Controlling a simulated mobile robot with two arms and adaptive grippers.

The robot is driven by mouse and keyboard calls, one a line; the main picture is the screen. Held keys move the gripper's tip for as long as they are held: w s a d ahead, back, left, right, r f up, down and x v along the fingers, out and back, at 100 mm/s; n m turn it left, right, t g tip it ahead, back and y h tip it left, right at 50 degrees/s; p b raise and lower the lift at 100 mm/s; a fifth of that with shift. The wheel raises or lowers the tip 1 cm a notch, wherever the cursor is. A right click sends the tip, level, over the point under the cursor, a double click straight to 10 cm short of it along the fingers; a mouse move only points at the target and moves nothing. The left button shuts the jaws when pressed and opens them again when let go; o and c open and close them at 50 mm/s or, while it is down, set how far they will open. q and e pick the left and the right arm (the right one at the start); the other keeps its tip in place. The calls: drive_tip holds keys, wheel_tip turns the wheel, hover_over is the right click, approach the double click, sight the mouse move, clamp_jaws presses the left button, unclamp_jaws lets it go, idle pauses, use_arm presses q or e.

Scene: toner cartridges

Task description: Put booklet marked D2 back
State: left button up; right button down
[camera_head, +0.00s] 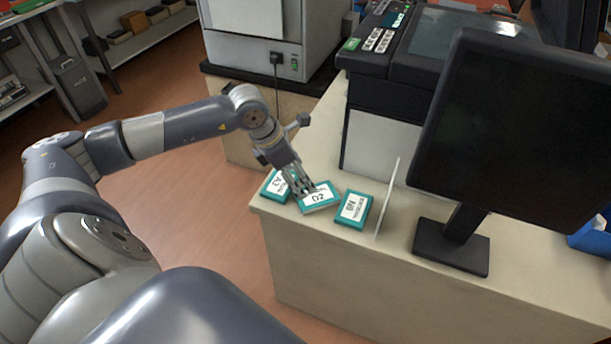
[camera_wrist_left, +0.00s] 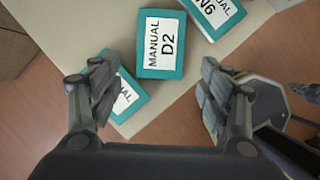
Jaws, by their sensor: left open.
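The D2 booklet (camera_head: 321,199), teal with a white label, lies flat on the counter between two other teal booklets. In the left wrist view the D2 booklet (camera_wrist_left: 160,44) reads "MANUAL D2" and lies ahead of the fingertips. My left gripper (camera_head: 303,190) is over the near edge of the counter, pointing down at D2 and partly covering it. The left wrist view shows the gripper (camera_wrist_left: 157,68) open, its fingers apart and nothing between them. I cannot tell whether a finger touches D2.
One booklet (camera_head: 276,186) lies left of D2, partly behind the gripper; another (camera_head: 355,209) lies right, marked N6 in the wrist view (camera_wrist_left: 213,12). A thin white upright panel (camera_head: 388,199) and a monitor (camera_head: 505,130) stand farther right. A printer (camera_head: 372,100) stands behind.

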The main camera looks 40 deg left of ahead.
use_arm(q)
drive_tip(key=shift+p+v, duration=0.4)
drive_tip(key=shift+v, duration=1.25)
